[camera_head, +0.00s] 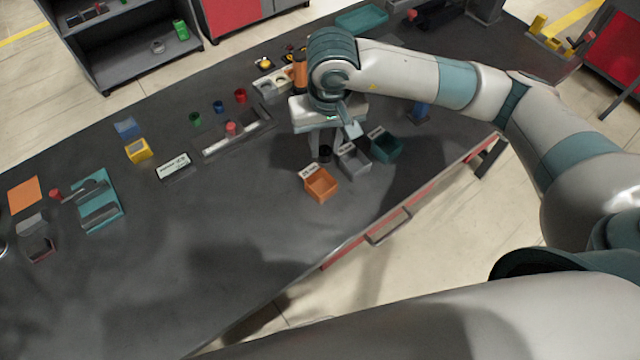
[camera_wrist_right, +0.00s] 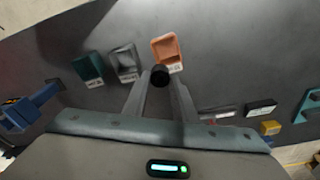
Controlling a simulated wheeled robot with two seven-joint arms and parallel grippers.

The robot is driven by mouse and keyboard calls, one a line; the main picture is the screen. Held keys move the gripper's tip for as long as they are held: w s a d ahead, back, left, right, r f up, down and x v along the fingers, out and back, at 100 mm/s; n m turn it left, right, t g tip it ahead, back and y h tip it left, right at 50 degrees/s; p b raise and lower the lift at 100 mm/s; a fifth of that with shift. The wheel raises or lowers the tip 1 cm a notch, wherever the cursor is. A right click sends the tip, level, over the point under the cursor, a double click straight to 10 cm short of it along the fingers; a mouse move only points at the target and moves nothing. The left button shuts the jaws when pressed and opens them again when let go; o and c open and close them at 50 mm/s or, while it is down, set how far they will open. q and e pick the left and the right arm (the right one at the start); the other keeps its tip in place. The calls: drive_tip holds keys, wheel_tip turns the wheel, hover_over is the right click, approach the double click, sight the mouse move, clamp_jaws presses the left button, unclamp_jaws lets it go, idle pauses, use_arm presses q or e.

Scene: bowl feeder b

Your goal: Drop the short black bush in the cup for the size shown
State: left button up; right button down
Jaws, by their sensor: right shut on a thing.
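My right gripper (camera_head: 321,150) is shut on a short black bush (camera_head: 325,153). In the right wrist view the bush (camera_wrist_right: 160,76) sits between the fingertips of the gripper (camera_wrist_right: 159,80). Three open cups stand close by on the table: an orange cup (camera_head: 320,184), a grey cup (camera_head: 354,160) and a teal cup (camera_head: 385,147). Cup labels are too small to read. My left gripper is out of view.
A white display (camera_head: 173,166) stands left of the cups, its text unclear. A grey rail (camera_head: 238,136) lies behind, with green (camera_head: 195,119), blue (camera_head: 218,106) and red (camera_head: 240,96) pieces near it. A teal tray (camera_head: 98,205) is far left. The table's front middle is clear.

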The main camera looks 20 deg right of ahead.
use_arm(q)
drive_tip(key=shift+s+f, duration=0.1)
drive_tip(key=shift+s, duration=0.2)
use_arm(e)
drive_tip(key=shift+f, duration=1.4)
drive_tip(key=c, duration=1.4)
unclamp_jaws()
drive_tip(key=shift+o, duration=0.2)
drive_tip(key=shift+r, duration=0.1)
drive_tip(key=shift+r+b, duration=0.35)
drive_tip(key=shift+r, duration=0.15)
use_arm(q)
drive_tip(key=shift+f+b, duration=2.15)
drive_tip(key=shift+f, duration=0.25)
use_arm(e)
wheel_tip(320, 180, up, 16)
drive_tip(key=s, duration=0.2)
drive_tip(key=shift+s, duration=0.1)
